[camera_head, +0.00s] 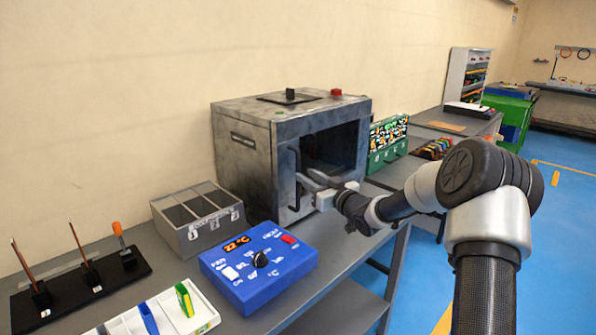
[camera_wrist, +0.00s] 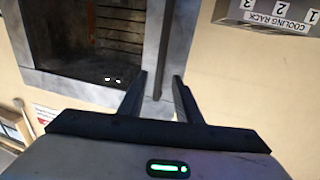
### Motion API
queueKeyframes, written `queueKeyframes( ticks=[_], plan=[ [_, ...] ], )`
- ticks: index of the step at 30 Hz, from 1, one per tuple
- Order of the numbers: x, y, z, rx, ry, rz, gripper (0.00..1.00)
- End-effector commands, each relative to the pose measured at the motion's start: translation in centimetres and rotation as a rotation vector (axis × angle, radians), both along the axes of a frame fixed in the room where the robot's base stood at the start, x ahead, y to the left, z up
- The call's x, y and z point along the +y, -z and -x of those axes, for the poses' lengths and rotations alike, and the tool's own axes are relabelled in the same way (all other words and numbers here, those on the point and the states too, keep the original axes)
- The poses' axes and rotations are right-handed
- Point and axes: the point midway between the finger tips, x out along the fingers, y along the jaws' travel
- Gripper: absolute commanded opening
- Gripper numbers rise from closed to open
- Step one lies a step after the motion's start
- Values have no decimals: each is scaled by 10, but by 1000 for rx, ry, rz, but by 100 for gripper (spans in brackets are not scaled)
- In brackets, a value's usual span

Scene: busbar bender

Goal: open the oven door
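The oven (camera_head: 245,150) is a grey metal box on the bench. Its front door, with a dark window (camera_head: 337,148), looks shut. A dark vertical handle (camera_head: 293,178) stands near the left edge of the door. My gripper (camera_head: 309,178) is in front of the door, close to the handle. In the wrist view my gripper (camera_wrist: 160,78) is open, its two fingers apart. The handle bar (camera_wrist: 166,40) lies in line with the gap between them. I cannot tell whether the fingertips touch it. The window (camera_wrist: 95,40) shows at upper left.
A blue control box (camera_head: 258,265) reading 22 °C is in front of the oven on the bench. A grey cooling rack (camera_head: 197,215) stands left of the oven. A green-framed panel (camera_head: 388,140) is to its right. Blue floor lies open at right.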

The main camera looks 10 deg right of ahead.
Motion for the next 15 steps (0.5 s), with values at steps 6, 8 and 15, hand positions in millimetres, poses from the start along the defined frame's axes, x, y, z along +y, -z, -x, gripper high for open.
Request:
queueKeyframes(
  ticks=[6, 8, 15],
  plan=[
    [18, 0, -38, -1, -1, 0, 31],
    [22, 0, -45, 0, -1, 0, 31],
    [28, 0, -59, 1, 0, 0, 31]
  ],
)
